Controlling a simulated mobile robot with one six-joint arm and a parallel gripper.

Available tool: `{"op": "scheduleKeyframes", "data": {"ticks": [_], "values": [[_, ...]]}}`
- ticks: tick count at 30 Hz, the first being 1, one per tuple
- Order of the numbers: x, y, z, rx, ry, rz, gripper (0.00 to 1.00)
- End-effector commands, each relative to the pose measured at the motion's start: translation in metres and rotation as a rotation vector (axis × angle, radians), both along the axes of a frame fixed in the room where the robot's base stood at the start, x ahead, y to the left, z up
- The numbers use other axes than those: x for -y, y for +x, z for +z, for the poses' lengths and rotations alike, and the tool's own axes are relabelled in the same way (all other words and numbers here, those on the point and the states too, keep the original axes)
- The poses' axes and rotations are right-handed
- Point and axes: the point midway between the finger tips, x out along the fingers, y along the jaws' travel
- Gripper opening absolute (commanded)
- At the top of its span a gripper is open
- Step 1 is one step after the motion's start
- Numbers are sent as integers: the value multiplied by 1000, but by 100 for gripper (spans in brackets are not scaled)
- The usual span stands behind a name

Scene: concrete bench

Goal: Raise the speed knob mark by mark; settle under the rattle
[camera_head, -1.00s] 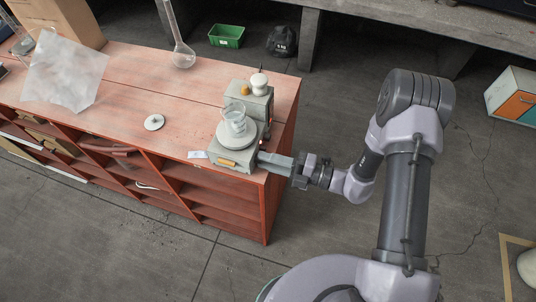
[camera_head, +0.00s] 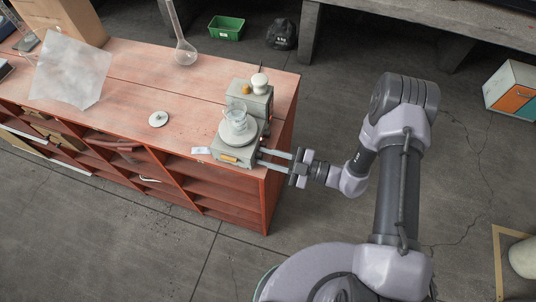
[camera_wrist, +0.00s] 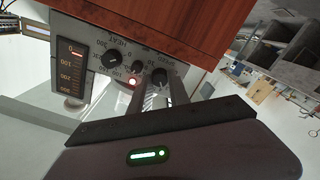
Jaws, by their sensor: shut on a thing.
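A grey stirrer hotplate (camera_head: 240,153) stands at the bench's right end, with a glass beaker (camera_head: 238,124) on its round plate. In the wrist view its front panel appears upside down. The speed knob (camera_wrist: 160,76) is black and round, beside a lit red lamp (camera_wrist: 132,82) and a second knob marked HEAT (camera_wrist: 112,59). A dark scale (camera_wrist: 72,73) at the left has a red mark near 0. My gripper (camera_head: 261,158) reaches the panel from the right. Its fingers are shut on the speed knob and partly hide its surroundings. I cannot read the knob's setting or tell whether anything rattles.
A grey box with a white knob (camera_head: 259,83) stands behind the plate.

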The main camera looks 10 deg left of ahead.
Motion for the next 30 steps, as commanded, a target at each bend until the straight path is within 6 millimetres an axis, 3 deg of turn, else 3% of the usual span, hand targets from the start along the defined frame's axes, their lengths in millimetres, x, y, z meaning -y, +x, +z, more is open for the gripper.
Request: {"op": "scheduleKeyframes", "data": {"ticks": [22,23,25,30], "values": [[0,0,0,-76,5,-1,0],[0,0,0,-76,5,-1,28],[0,0,0,-75,6,0,42],[0,0,0,-75,6,0,44]]}}
